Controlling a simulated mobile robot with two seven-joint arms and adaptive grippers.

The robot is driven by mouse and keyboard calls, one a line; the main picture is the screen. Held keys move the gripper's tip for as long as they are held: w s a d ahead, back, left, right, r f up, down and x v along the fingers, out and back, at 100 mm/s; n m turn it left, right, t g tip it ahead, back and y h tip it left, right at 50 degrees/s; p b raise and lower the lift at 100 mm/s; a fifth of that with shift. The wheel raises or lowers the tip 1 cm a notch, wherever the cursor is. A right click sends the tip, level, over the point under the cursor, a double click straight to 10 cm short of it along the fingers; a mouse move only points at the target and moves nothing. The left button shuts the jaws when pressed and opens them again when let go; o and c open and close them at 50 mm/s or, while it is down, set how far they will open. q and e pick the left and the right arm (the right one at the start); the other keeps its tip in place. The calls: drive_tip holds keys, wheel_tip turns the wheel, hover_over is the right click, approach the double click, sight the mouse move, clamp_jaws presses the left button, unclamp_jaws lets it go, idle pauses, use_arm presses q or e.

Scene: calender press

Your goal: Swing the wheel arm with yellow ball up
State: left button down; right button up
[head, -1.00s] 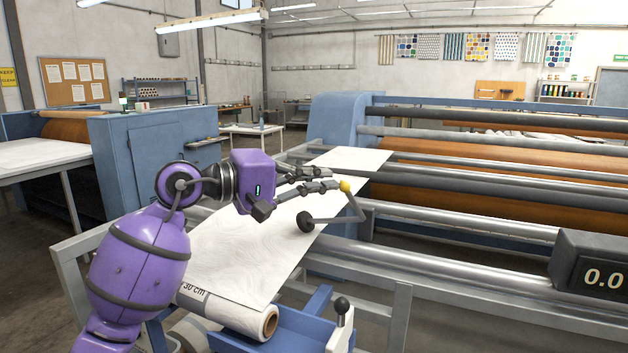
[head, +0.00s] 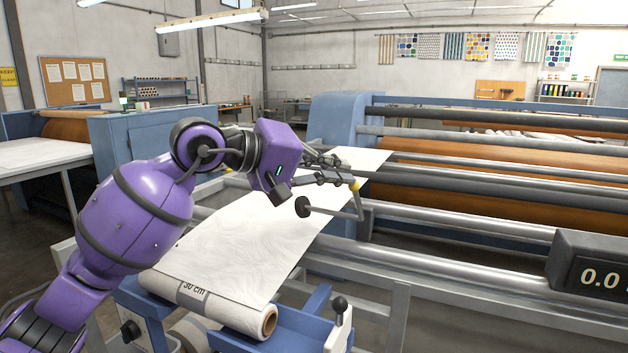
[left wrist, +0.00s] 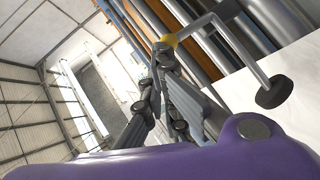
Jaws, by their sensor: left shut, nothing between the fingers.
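The wheel arm is a bent grey rod (head: 335,213) with a dark wheel (head: 302,207) at its left end and a yellow ball (head: 355,184) at its upper right corner. It hangs over the white sheet at the press. My left gripper (head: 345,172) is shut and empty, its fingertips at the yellow ball. In the left wrist view the fingertips (left wrist: 158,58) are right beside or touching the ball (left wrist: 170,40); I cannot tell which. There the wheel (left wrist: 274,91) shows at the right, over the sheet. My right gripper is not in view.
The white sheet (head: 245,245) runs from a roll (head: 268,325) at the front up to the press rollers (head: 480,168). A lever with a dark knob (head: 339,304) stands in front. A display box (head: 590,265) is at the right, and a blue cabinet (head: 155,135) behind my arm.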

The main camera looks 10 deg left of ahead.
use_arm(q)
drive_tip(key=shift+s+d+r, duration=0.1)
drive_tip(key=shift+d+r, duration=0.05)
drive_tip(key=shift+d, duration=0.45)
drive_tip(key=shift+s+d+r, duration=0.1)
drive_tip(key=shift+d, duration=0.45)
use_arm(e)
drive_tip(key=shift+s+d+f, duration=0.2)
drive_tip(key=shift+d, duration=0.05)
